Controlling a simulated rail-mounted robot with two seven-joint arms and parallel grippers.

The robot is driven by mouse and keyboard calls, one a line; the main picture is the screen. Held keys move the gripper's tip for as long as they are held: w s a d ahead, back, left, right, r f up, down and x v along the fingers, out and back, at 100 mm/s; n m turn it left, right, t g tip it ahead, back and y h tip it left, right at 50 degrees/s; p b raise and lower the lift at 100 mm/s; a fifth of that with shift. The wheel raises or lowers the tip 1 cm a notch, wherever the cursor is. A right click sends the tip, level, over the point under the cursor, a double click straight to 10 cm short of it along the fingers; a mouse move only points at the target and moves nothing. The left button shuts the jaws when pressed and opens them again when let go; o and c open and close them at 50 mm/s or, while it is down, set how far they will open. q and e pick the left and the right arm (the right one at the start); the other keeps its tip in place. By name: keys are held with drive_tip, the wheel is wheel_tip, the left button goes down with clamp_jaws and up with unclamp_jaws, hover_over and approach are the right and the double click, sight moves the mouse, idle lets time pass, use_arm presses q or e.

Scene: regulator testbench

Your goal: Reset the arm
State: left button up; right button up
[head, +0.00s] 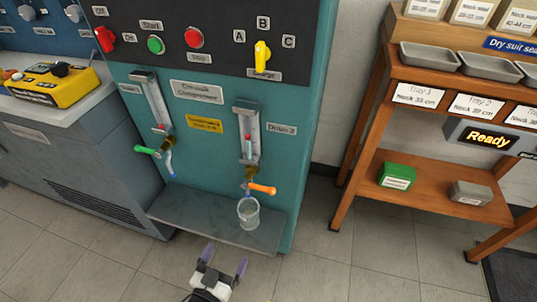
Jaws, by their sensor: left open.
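My left gripper (225,263) is at the bottom centre of the head view. Its two purple-grey fingers are spread apart with nothing between them. It is in front of the grey shelf (190,222) of the teal compressor panel (290,150), over the floor. A clear cup (248,212) stands on the shelf under the drain with the orange handle (262,189). The other drain, to its left, has a green handle (146,149). My right gripper does not show.
A yellow selector knob (262,53), a green button (156,45) and red controls (194,37) are on the dark upper panel. A wooden rack (350,130) with metal trays (430,56), a "Ready" display (487,139) and a green box (397,176) stands right. The tiled floor between is clear.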

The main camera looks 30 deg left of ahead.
use_arm(q)
drive_tip(key=s+f+g, duration=0.6)
drive_tip(key=f+g, duration=0.4)
drive_tip(key=s+d+r+m+g+h+p, duration=0.35)
drive_tip(key=s+r+p, duration=0.25)
drive_tip(key=r+p, duration=0.25)
wheel_tip(320, 180, up, 56)
drive_tip(key=r+m+p, duration=0.1)
drive_tip(key=p, duration=5.3)
wheel_tip(320, 180, down, 54)
drive_tip(key=b, duration=5.2)
drive_tip(key=shift+d+r+h+b, duration=0.15)
drive_tip(key=shift+d+h+b, duration=0.1)
drive_tip(key=shift+h+b, duration=0.15)
